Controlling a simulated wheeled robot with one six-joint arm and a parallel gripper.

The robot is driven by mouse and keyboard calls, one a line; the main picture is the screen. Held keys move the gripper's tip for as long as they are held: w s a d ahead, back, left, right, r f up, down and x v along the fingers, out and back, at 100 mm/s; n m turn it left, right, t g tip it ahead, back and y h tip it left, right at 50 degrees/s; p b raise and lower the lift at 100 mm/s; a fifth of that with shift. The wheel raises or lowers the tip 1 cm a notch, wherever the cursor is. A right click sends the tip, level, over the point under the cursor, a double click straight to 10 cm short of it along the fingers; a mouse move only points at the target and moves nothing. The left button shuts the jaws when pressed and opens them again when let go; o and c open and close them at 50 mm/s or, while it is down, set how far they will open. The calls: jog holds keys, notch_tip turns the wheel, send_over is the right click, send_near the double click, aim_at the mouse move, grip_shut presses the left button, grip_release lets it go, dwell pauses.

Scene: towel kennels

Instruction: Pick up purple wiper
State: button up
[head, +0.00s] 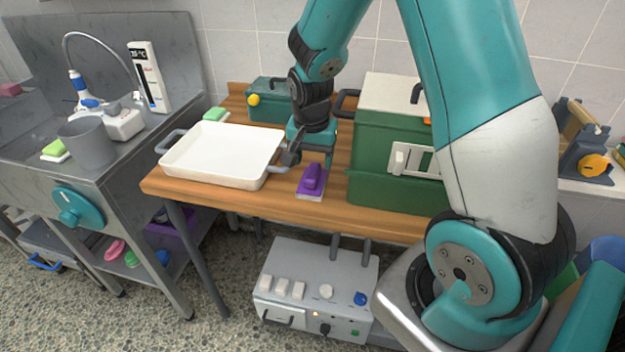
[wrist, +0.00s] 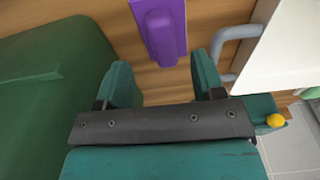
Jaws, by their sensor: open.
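The purple wiper (head: 312,180) has a purple handle on a flat base with a pale edge. It lies on the wooden table near the front edge, between the white tray and the green box. In the wrist view the wiper (wrist: 162,30) is at the top middle, beyond the fingertips. My gripper (head: 309,152) is above the table, a little behind the wiper in the head view. In the wrist view my gripper (wrist: 160,78) has its two teal fingers apart with nothing between them but table. It does not visibly touch the wiper.
The white tray (head: 222,150) with grey handles stands left of the wiper. The large green box (head: 385,150) stands close on the right. A smaller green box (head: 272,104) with a yellow knob is at the back. A metal sink (head: 150,135) is at the left.

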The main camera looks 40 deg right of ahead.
aim_at(311, 170)
jog(key=shift+w+d+f+p, duration=0.1)
jog(key=shift+w+f+p, duration=0.1)
jog(key=shift+f, duration=0.7)
jog(key=shift+w+d+f+p, duration=0.15)
jog(key=shift+f, duration=0.7)
jog(key=shift+w+d+f+p, duration=0.1)
jog(key=shift+w+f+p, duration=0.1)
jog(key=shift+f, duration=0.7)
jog(key=c, duration=1)
jog(key=shift+w+r, duration=0.1)
jog(key=shift+r, duration=0.05)
jog(key=shift+a+r+b, duration=0.1)
jog(key=shift+r+b, duration=0.1)
jog(key=shift+b, duration=0.2)
jog(key=r, duration=0.3)
jog(key=r+b, duration=0.1)
jog(key=r, duration=0.2)
jog(key=shift+w+a+r, duration=0.1)
jog(key=shift+w+r, duration=0.1)
jog(key=shift+r, duration=0.05)
jog(key=w+a+b, duration=0.1)
jog(key=w+a, duration=0.3)
jog(key=w, duration=0.1)
jog(key=w+a+b, duration=0.1)
jog(key=w+a, duration=0.3)
jog(key=w, duration=0.1)
jog(key=w+a, duration=0.4)
jog(key=w, duration=0.1)
jog(key=shift+w+b, duration=0.1)
jog(key=shift+b, duration=0.3)
